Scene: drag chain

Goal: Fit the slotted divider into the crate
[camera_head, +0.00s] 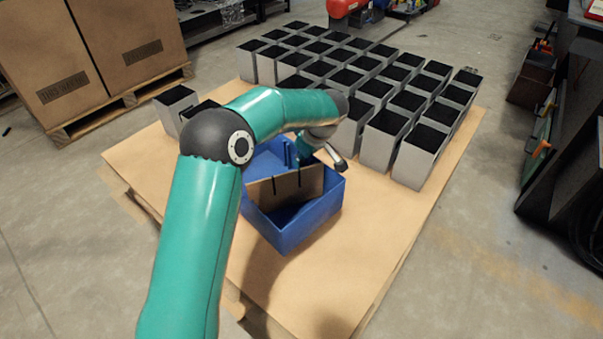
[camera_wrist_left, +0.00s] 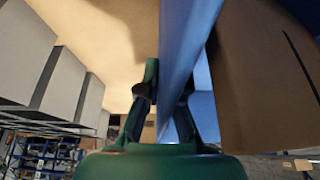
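The blue crate (camera_head: 290,235) stands on the cardboard-topped pallet. The brown divider (camera_head: 286,190), with two dark slots open at its top edge, stands across the inside of the crate, roughly upright; its lower edge is hidden by the near wall. My left gripper (camera_head: 322,156) is at the crate's far right wall, mostly hidden by my arm. In the left wrist view, its fingers (camera_wrist_left: 168,92) lie on either side of the blue wall (camera_wrist_left: 185,40) and look closed on it. The divider (camera_wrist_left: 262,80) is right of them, apart from the fingers. My right gripper is not in view.
Several grey open-topped bins (camera_head: 385,140) stand in rows behind and right of the crate. More grey bins (camera_head: 175,107) stand at the left, partly behind my arm. The cardboard sheet (camera_head: 375,235) is clear right of and in front of the crate.

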